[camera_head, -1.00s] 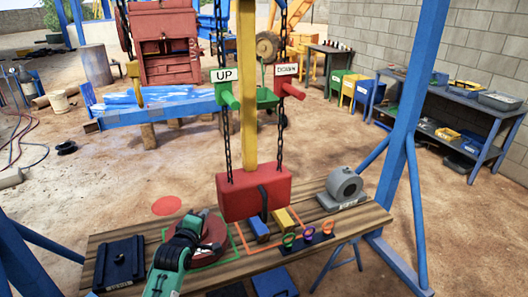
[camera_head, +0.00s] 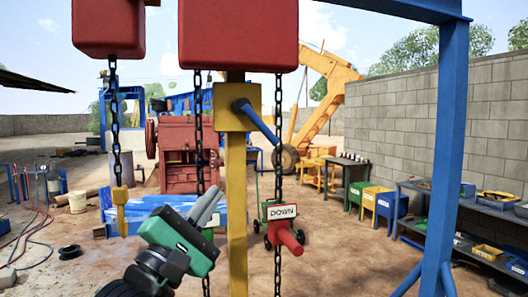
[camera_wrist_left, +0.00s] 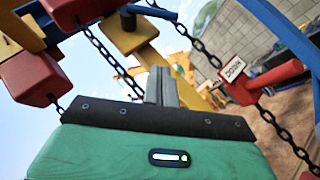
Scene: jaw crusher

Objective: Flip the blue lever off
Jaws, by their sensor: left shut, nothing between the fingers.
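The blue lever (camera_head: 260,124) sticks out of a yellow box (camera_head: 228,106) on the yellow post and slants down to the right. It also shows at the top of the left wrist view (camera_wrist_left: 150,12). My left gripper (camera_head: 214,196), with a green body, is in front of and left of the post, below the lever and apart from it. Its grey fingers (camera_wrist_left: 161,86) are closed together, empty, and point up toward the yellow box in the wrist view. My right gripper is in neither view.
Red hoist blocks (camera_head: 238,35) hang above the box, with chains (camera_head: 278,150) on both sides of the post. A red DOWN handle (camera_head: 290,240) is at lower right. A blue frame post (camera_head: 447,150) stands farther right.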

